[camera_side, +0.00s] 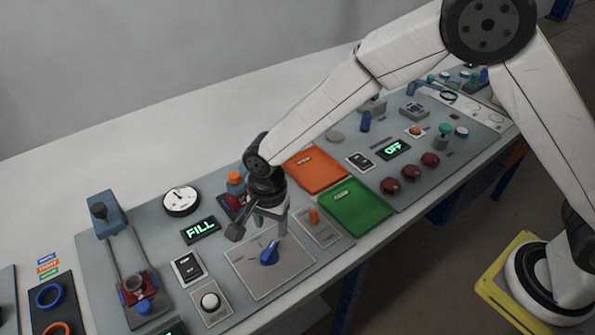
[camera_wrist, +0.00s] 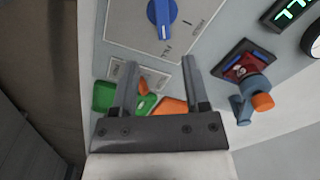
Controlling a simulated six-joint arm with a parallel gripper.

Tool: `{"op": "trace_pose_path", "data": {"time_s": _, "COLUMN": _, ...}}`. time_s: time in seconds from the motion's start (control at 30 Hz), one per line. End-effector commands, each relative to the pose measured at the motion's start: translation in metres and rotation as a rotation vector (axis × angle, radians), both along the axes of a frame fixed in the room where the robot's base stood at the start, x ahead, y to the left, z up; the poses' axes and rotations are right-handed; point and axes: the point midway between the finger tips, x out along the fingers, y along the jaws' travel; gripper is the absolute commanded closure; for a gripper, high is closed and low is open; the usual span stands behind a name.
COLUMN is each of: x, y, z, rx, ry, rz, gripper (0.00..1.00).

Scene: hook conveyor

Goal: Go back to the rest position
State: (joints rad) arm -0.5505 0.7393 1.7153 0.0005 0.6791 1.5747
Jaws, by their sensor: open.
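My gripper (camera_side: 270,222) is over the grey panel, just above and behind the blue rotary knob (camera_side: 270,253) on its square light plate. In the wrist view my gripper's two fingers (camera_wrist: 157,82) are apart with nothing between them in their grasp. The blue knob (camera_wrist: 162,14) shows beyond the fingertips, apart from them, with its white mark towards a label that looks like FILL. An orange toggle (camera_side: 314,215) stands on a small plate to the right of my gripper. It shows between the fingers in the wrist view (camera_wrist: 143,84).
An orange panel (camera_side: 316,168) and a green panel (camera_side: 357,206) lie to the right. A display reads FILL (camera_side: 200,230) and another reads OFF (camera_side: 393,149). A valve with an orange cap (camera_side: 235,178) stands close behind my gripper. A slider rig (camera_side: 125,255) stands at left.

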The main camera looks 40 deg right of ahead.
Motion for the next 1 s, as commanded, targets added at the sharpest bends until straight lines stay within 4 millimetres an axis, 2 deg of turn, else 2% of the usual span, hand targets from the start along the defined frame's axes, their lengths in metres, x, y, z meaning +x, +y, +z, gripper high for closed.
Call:
{"op": "trace_pose_path", "data": {"time_s": 0.27, "x": -0.002, "y": -0.056, "z": 0.027, "rx": 0.013, "ry": -0.041, "rz": 0.176, "gripper": 0.41}}
{"op": "trace_pose_path", "data": {"time_s": 0.47, "x": -0.016, "y": -0.108, "z": 0.048, "rx": 0.009, "ry": -0.085, "rz": 0.358, "gripper": 0.41}}
{"op": "trace_pose_path", "data": {"time_s": 0.7, "x": -0.043, "y": -0.165, "z": 0.067, "rx": -0.015, "ry": -0.136, "rz": 0.578, "gripper": 0.41}}
{"op": "trace_pose_path", "data": {"time_s": 1.0, "x": -0.091, "y": -0.223, "z": 0.08, "rx": -0.076, "ry": -0.188, "rz": 0.848, "gripper": 0.41}}
